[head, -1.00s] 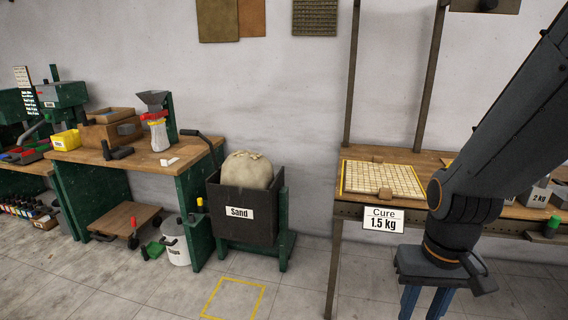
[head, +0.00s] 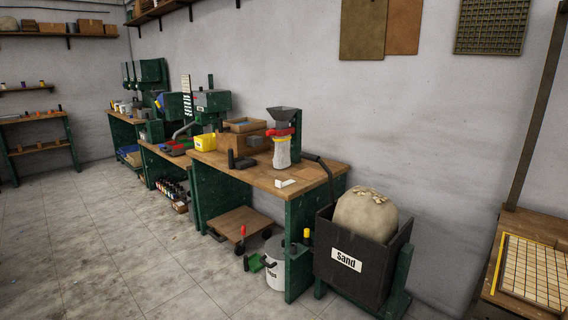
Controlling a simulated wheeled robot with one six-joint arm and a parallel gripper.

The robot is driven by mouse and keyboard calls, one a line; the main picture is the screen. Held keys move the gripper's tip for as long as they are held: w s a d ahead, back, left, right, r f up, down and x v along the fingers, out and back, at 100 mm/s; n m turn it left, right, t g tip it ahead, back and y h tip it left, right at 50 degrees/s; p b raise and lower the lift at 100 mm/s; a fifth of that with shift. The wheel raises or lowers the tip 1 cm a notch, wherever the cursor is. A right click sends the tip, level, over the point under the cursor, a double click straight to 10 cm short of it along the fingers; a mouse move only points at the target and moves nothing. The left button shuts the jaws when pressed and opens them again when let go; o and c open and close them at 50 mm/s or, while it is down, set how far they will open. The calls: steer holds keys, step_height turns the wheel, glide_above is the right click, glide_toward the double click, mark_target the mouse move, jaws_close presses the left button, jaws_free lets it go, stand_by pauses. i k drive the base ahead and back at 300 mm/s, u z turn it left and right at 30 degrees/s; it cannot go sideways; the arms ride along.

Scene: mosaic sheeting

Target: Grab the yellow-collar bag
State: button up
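A small whitish bag (head: 281,155) hangs under the grey funnel (head: 284,115) at the back of the wooden workbench (head: 300,178). My gripper is out of view.
A yellow bin (head: 205,142), cardboard box (head: 240,138) and dark scale-like device (head: 243,162) stand on the bench. Below are a low wheeled wooden dolly (head: 240,223) and a white bucket (head: 275,268). The floor at left (head: 90,240) is open. A gridded sheet (head: 535,270) lies at right.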

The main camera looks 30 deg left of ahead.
mark_target(282, 159)
steer(key=u, duration=2.35)
steer(key=i, duration=2.1)
steer(key=z, duration=1.55)
steer(key=i, duration=1.65)
